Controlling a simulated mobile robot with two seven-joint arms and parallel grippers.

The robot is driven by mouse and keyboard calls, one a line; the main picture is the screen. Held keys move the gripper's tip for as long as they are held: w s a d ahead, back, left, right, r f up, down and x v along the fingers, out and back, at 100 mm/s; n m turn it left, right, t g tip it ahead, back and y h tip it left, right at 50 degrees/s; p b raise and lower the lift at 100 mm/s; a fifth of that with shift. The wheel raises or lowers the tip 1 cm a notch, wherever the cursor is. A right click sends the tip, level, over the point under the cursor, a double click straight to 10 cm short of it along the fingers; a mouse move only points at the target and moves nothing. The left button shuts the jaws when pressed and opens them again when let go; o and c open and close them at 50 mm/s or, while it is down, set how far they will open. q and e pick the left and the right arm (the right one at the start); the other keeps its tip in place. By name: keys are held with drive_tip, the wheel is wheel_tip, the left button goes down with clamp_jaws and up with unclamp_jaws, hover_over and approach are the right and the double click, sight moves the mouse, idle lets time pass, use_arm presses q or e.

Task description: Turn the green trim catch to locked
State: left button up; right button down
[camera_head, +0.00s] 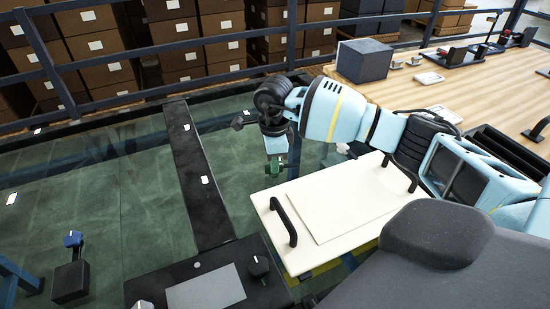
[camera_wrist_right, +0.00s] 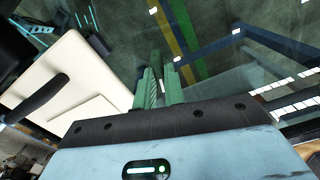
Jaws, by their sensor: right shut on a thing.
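The green trim catch (camera_head: 275,167) shows in the head view as a small green piece at the lower tip of my right gripper (camera_head: 275,157), just beyond the far left corner of a cream board. My right gripper points down and is shut on it. In the right wrist view, green upright parts stand at the gripper's tip (camera_wrist_right: 160,85); the catch and the fingers are hard to tell apart there. The catch's base and its lock marking cannot be made out. My left gripper is not in view.
The cream board (camera_head: 290,262) with black handles (camera_head: 283,222) lies close to the right gripper. A black console with a knob (camera_head: 258,266) is in front. A blue-topped lever (camera_head: 73,240) stands at left. A wooden bench (camera_head: 440,92) with a grey box (camera_head: 364,62) is behind my arm.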

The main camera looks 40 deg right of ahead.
drive_tip(key=shift+r+m+p, duration=0.2)
drive_tip(key=shift+m+p, duration=0.3)
drive_tip(key=shift+m, duration=0.4)
drive_tip(key=m+p, duration=0.2)
drive_tip(key=m, duration=0.2)
drive_tip(key=shift+m+p, duration=0.3)
drive_tip(key=m+p, duration=0.1)
drive_tip(key=m, duration=0.1)
drive_tip(key=shift+m, duration=0.4)
drive_tip(key=m+p, duration=0.2)
drive_tip(key=m, duration=0.1)
drive_tip(key=shift+m+p, duration=0.45)
drive_tip(key=shift+m, duration=0.45)
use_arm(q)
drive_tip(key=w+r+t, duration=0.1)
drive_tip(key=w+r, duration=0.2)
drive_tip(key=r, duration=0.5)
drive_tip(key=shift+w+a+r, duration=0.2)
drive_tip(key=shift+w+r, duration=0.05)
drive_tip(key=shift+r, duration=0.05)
use_arm(e)
drive_tip(key=shift+f+m, duration=0.1)
drive_tip(key=shift+m, duration=0.4)
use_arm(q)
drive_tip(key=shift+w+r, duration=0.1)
use_arm(e)
drive_tip(key=c, duration=1.5)
unclamp_jaws()
drive_tip(key=shift+f, duration=0.1)
